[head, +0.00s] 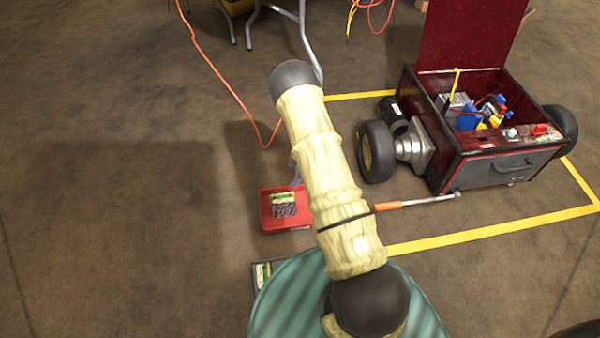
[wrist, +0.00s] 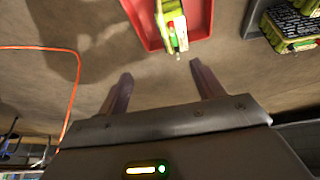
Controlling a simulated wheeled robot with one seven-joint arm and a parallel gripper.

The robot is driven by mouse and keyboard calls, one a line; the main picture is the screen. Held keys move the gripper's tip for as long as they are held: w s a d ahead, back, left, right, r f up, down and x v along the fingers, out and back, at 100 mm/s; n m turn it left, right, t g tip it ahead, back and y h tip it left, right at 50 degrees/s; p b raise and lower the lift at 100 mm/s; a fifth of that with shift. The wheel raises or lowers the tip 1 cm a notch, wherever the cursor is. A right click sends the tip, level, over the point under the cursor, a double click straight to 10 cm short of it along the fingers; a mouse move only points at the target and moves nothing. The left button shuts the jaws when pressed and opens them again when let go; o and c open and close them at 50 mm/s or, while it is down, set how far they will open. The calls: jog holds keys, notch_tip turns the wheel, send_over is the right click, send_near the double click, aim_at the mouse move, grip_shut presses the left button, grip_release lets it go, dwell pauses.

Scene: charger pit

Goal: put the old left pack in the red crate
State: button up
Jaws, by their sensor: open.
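The red crate (head: 266,212) sits on the floor left of my arm, and its walls fill the top of the wrist view (wrist: 203,24). A pack (head: 284,204) with a dark face and a green and pale edge lies inside it; it also shows in the wrist view (wrist: 172,24). I cannot tell from its looks whether it is the old left pack. My gripper (wrist: 164,82) is open, its two fingers apart with nothing between them, close to the crate and clear of the pack. In the head view my arm hides most of the gripper.
A dark tray (wrist: 249,22) with packs is right of the crate, partly hidden by my body in the head view. The dark red wheeled machine (head: 485,172) stands lid-up, with blue parts and cables inside. An orange-handled tool (head: 388,206) lies before it. An orange cable (head: 237,92) crosses the floor.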

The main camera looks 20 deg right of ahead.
notch_tip(320, 180, up, 22)
jog(key=w+d+f+m+t+h, duration=0.1)
jog(key=m+t+h, duration=0.35)
jog(key=m, duration=0.35)
jog(key=s+a+r+m+g, duration=0.2)
jog(key=s+r, duration=0.3)
jog(key=s, duration=0.6)
jog(key=s+a+r+m+g, duration=0.1)
jog(key=s+a+r+m, duration=0.3)
jog(key=s, duration=0.7)
notch_tip(320, 180, up, 2)
jog(key=shift+s+r+m+g, duration=0.15)
jog(key=shift+m+g, duration=0.2)
jog(key=shift+m, duration=0.25)
jog(key=w+p+v, duration=0.2)
jog(key=p+v, duration=0.8)
jog(key=p, duration=0.1)
jog(key=shift+w+r, duration=0.15)
jog(key=shift+r, duration=0.55)
